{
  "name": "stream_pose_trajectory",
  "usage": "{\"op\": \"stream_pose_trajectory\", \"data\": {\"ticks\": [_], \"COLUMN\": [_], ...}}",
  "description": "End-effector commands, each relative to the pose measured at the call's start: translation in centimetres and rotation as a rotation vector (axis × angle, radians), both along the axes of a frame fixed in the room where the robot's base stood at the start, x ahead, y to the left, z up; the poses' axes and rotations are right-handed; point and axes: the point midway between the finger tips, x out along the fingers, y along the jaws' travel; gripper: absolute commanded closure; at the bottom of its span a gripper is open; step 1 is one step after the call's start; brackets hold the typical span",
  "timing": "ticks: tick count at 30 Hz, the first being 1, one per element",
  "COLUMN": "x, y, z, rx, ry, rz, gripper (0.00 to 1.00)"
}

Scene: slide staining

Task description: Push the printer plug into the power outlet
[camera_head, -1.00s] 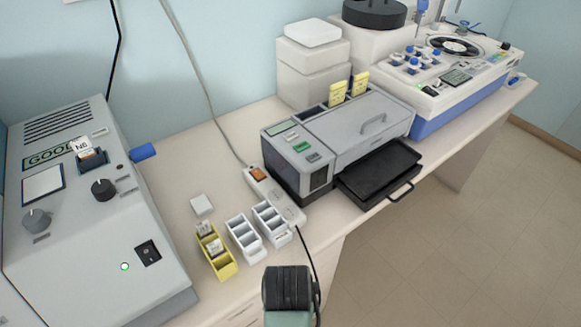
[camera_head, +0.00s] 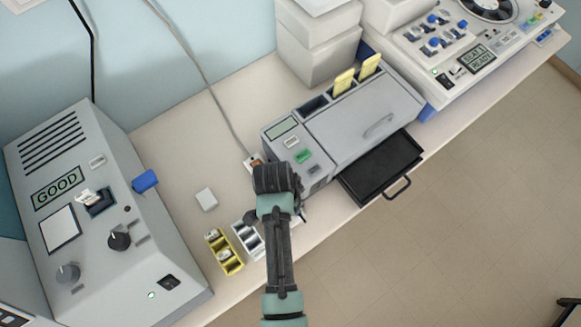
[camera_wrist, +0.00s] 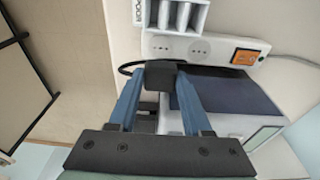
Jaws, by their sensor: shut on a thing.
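My gripper (camera_wrist: 160,92) is shut on the black printer plug (camera_wrist: 161,76), which sits between the blue fingertips in the wrist view. A black cable (camera_wrist: 127,68) curves off its left side. The power outlet is a white strip (camera_wrist: 224,50) with round sockets and an orange switch (camera_wrist: 245,57). The plug shows just below the left visible socket (camera_wrist: 160,45), at the strip's edge; I cannot judge the gap between them. In the head view my gripper (camera_head: 276,178) covers most of the strip, and the orange switch (camera_head: 255,161) shows beyond it. The plug is hidden there.
The grey printer (camera_head: 345,125) stands right of my gripper, with its black tray (camera_head: 380,168) out. A yellow rack (camera_head: 225,252) and a white rack (camera_head: 247,240) are close on the left. A large grey machine (camera_head: 95,215) stands further left.

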Motion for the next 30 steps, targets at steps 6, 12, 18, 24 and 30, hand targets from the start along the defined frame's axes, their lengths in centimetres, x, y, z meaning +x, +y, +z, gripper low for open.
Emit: {"op": "stream_pose_trajectory", "data": {"ticks": [6,12,18,24,30], "x": [0.1,0.1,0.1,0.1,0.0], "y": [0.0,0.0,0.0,0.0,0.0], "z": [0.0,-0.5,-1.9,-3.9,-5.5], "rx": [0.001,0.001,0.001,0.001,0.001], "ry": [-0.001,-0.001,-0.001,-0.001,-0.001], "rz": [0.002,0.002,0.003,0.003,0.003], "gripper": [1.0,1.0,1.0,1.0,1.0]}}
